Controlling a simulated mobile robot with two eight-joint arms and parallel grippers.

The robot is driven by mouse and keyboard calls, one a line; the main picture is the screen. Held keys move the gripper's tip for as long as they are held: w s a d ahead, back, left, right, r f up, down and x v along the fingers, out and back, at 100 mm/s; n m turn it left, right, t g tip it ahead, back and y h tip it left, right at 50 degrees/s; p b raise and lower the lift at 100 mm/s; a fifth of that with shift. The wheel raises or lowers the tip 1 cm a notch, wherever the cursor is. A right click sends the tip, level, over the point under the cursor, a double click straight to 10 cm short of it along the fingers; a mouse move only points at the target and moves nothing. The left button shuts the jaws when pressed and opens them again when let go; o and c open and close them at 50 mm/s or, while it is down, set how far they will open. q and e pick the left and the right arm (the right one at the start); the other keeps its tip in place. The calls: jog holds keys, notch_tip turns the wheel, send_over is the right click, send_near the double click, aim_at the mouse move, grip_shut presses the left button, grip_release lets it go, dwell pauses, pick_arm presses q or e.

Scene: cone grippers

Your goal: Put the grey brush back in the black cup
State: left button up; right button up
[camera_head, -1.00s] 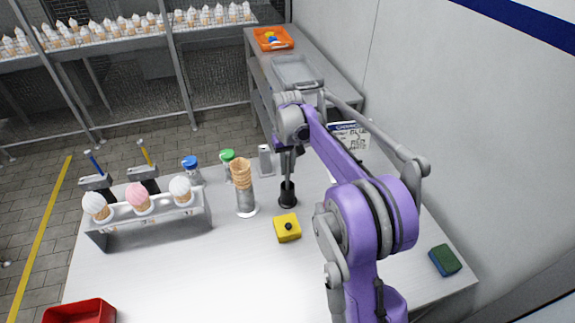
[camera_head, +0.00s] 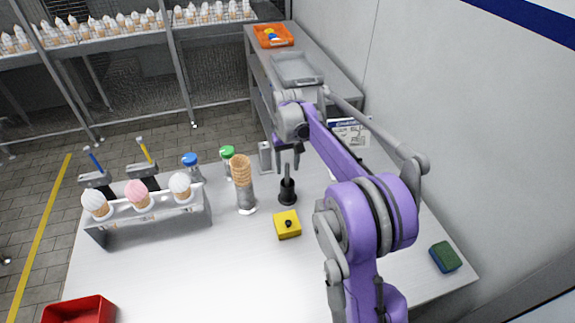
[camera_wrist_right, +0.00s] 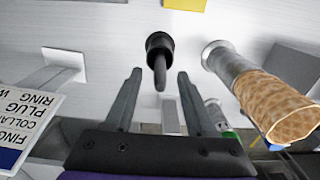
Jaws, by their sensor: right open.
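The grey brush (camera_head: 287,173) stands upright in the black cup (camera_head: 287,196) on the white table, its handle sticking up out of the cup. Both also show in the right wrist view, the cup (camera_wrist_right: 157,41) with the brush handle (camera_wrist_right: 160,78) pointing toward my gripper. My right gripper (camera_head: 288,147) is open and empty, above the handle. In the right wrist view its two fingers (camera_wrist_right: 160,76) are spread, with the handle seen between them and clear of both. The brush's lower end is hidden inside the cup. My left gripper is not seen.
Close left of the cup is a cone stack (camera_head: 242,170) in a metal holder. A yellow block (camera_head: 287,226) with a black knob lies in front. A cone rack (camera_head: 150,226), a red tray (camera_head: 78,310) and a green sponge (camera_head: 445,257) stand farther off. The table's front middle is clear.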

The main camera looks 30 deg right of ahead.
notch_tip(320, 180, up, 10)
jog(key=shift+r+p, duration=0.2)
jog(key=shift+p, duration=0.1)
jog(key=shift+r, duration=0.15)
dwell(0.5)
jog(key=s+a+f+n+t, duration=0.1)
jog(key=s+a+t, duration=0.2)
jog(key=s+a, duration=0.85)
jog(key=s+a+f+t, duration=0.1)
jog(key=s+f, duration=0.4)
jog(key=s, duration=0.3)
jog(key=s+a+f+n+t, duration=0.1)
jog(key=s+a+f, duration=0.1)
jog(key=s+f, duration=0.3)
jog(key=s, duration=0.3)
jog(key=shift+a+f+n+t, duration=0.15)
jog(key=shift+a+n+t, duration=0.1)
jog(key=shift+n+t, duration=0.05)
